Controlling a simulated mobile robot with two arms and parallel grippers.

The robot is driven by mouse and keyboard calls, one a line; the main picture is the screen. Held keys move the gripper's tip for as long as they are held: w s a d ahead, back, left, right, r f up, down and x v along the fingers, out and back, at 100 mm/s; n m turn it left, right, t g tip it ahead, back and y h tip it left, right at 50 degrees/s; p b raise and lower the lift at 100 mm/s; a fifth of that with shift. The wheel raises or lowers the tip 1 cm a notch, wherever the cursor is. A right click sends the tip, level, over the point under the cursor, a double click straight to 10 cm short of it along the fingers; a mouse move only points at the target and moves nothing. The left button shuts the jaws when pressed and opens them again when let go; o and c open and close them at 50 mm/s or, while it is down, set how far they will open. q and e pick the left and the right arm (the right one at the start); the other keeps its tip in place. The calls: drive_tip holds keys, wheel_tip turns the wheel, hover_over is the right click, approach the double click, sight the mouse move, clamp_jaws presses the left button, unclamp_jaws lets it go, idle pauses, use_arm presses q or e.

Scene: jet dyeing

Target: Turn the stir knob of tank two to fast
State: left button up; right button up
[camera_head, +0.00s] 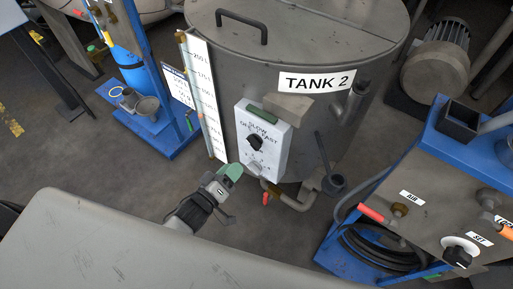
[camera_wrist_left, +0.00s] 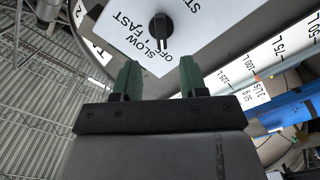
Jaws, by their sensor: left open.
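Tank two (camera_head: 300,50) is a large grey metal vessel labelled TANK 2. A white control box (camera_head: 274,160) on its front carries the black stir knob (camera_head: 255,142), with SLOW, FAST and OFF printed around it. The knob also shows at the top of the left wrist view (camera_wrist_left: 160,27), apart from the fingers. Its pointer setting is too small to tell for sure. My left gripper (camera_head: 230,171), with green fingertips, is just below and left of the box. In the left wrist view its fingers (camera_wrist_left: 158,78) are spread and empty. My right gripper is not in view.
A level scale (camera_head: 203,95) stands left of the box. A pipe with a red-handled valve (camera_head: 266,197) runs below it. A blue-framed unit (camera_head: 430,215) with AIR and SET labels stands at right. A grey surface (camera_head: 130,245) fills the lower left.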

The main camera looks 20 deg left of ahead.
sight(252, 146)
use_arm(q)
drive_tip(key=x, duration=0.9)
drive_tip(key=shift+w+f, duration=0.1)
drive_tip(key=shift+w, duration=0.1)
clamp_jaws()
